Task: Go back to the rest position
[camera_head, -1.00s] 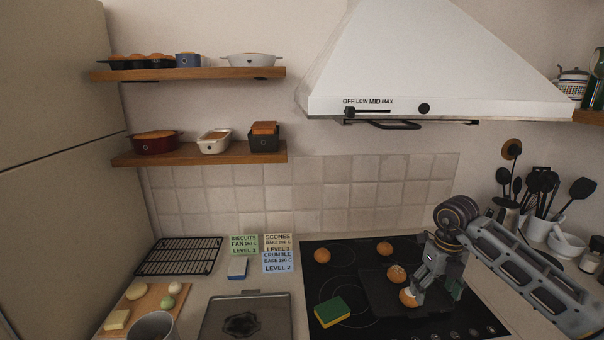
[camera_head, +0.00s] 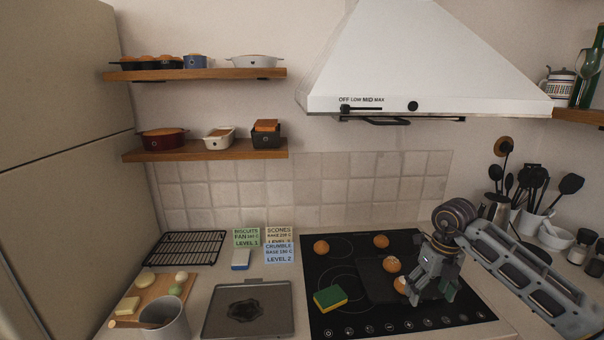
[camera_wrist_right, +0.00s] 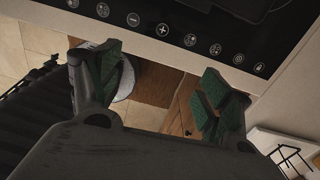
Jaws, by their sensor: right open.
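My right gripper (camera_head: 424,292) is over the right part of the black cooktop (camera_head: 345,290). In the right wrist view the right gripper (camera_wrist_right: 148,92) is open with nothing between its green-padded fingers. Below the fingers that view shows the counter's front edge, a brown wooden surface and floor tiles. A bun (camera_head: 402,285) shows just left of the gripper in the head view, partly hidden by it. My left gripper does not show.
More buns (camera_head: 321,246) and a green-yellow sponge (camera_head: 330,298) are on the cooktop. A grey tray (camera_head: 278,325), a metal pot (camera_head: 165,318) and a wire rack (camera_head: 187,248) stand left. The range hood (camera_head: 420,70) hangs above; a utensil holder (camera_head: 530,222) stands right.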

